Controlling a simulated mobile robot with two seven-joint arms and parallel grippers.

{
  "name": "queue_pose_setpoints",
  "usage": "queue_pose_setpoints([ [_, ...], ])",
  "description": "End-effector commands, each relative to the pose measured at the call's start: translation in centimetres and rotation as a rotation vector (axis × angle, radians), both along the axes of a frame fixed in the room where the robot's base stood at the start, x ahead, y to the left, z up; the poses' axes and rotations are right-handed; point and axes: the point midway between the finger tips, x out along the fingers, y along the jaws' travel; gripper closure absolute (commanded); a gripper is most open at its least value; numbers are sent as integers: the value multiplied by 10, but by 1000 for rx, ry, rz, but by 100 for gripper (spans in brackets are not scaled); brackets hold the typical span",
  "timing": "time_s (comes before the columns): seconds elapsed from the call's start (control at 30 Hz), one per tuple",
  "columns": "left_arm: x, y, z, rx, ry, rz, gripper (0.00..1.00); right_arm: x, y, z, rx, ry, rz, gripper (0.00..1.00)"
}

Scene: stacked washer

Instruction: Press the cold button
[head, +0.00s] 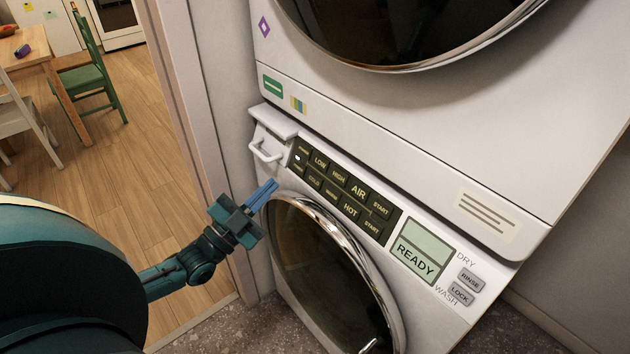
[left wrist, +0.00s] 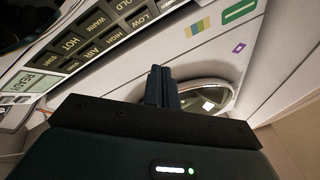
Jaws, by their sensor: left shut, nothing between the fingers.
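The cold button (head: 314,183) is a dark key with pale letters in the lower row of the control panel, left of the warm key. In the left wrist view the cold button (left wrist: 124,5) is at the top edge, partly cut off. My left gripper (head: 273,186) is shut and empty, its blue fingers pointing up and right. In the head view its tips show left of the panel, below the white handle, apart from the cold button. In the left wrist view the left gripper (left wrist: 160,72) shows below the panel keys. My right gripper is not in view.
The panel also holds low (head: 320,162), air (head: 358,189) and hot (head: 350,210) keys. A display (head: 415,262) reads READY. A white handle (head: 266,152) juts out at the panel's left. The round lower door (head: 335,262) bulges below. A door frame (head: 190,110) stands left.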

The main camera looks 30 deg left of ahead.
Motion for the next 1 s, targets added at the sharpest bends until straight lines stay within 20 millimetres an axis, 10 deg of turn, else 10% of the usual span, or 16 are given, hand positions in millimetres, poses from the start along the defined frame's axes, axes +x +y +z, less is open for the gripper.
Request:
queue_pose_setpoints([
  [1.0, 74, -31, -36, -1, 2, -1, 100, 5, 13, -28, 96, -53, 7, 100],
])
